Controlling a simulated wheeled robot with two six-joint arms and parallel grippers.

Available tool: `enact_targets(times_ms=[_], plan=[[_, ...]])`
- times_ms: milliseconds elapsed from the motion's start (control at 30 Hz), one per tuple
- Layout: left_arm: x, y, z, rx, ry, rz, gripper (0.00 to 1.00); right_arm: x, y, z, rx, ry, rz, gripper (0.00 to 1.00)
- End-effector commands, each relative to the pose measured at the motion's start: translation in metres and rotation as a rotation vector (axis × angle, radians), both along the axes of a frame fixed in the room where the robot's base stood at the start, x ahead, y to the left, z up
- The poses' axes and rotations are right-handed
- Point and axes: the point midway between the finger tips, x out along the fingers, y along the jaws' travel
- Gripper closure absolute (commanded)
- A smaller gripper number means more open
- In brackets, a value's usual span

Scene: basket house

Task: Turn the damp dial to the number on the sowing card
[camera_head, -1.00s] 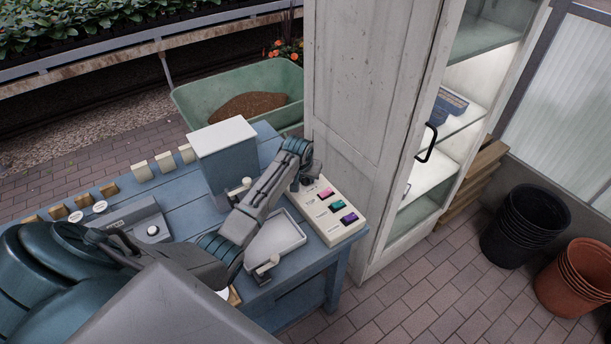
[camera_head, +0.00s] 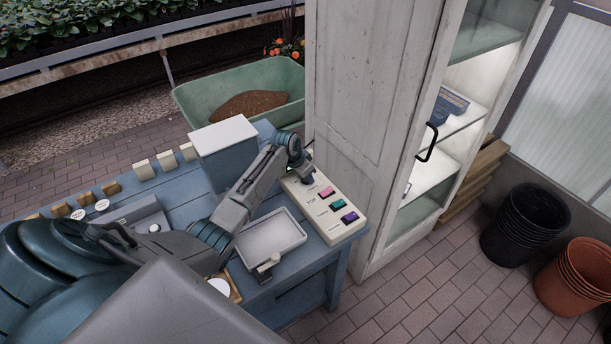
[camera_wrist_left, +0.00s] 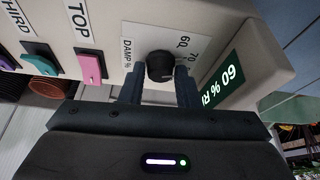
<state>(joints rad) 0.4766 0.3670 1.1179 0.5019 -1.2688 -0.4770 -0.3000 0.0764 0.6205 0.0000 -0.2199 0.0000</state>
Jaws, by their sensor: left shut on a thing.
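The cream control box (camera_head: 335,228) stands at the right end of the blue bench. Its dark round damp dial (camera_wrist_left: 159,66) sits on a white plate marked "DAMP %", with 60 and 70 readable. A green display (camera_wrist_left: 222,84) beside it reads 60 %. My left gripper (camera_wrist_left: 160,88) is shut on the dial, with a finger on each side. In the head view my left gripper (camera_head: 306,178) is at the box's far end and hides the dial. The dial's pointer is not clear. I cannot make out a sowing card. My right gripper is not in view.
The box has pink (camera_head: 327,191), teal (camera_head: 337,205) and purple (camera_head: 349,217) switches beside the dial. A pale tray (camera_head: 272,237) lies left of it, and a white-lidded blue box (camera_head: 224,150) stands behind. A tall cabinet (camera_head: 360,130) rises close on the right.

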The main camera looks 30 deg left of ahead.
Motion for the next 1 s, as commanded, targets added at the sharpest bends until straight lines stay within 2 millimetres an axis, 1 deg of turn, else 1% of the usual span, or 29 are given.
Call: enact_targets(times_ms=[433, 467, 533, 567, 867, 1000], plan=[[0.001, 0.001, 0.002, 0.002, -0.004, -0.009, 0.94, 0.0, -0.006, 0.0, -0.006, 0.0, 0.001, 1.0], [0.001, 0.001, 0.002, 0.002, -0.004, -0.009, 0.65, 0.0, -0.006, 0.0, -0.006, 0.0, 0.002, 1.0], [0.001, 0.001, 0.002, 0.001, -0.003, -0.009, 0.51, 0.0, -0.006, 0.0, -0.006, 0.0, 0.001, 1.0], [0.001, 0.001, 0.002, 0.001, -0.002, -0.009, 0.49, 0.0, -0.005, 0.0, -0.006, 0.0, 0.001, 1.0], [0.0, 0.001, 0.002, 0.001, -0.001, -0.009, 0.49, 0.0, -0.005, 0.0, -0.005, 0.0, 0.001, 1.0], [-0.004, 0.003, 0.011, 0.002, -0.003, -0.009, 0.49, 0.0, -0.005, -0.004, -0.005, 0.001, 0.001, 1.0]])
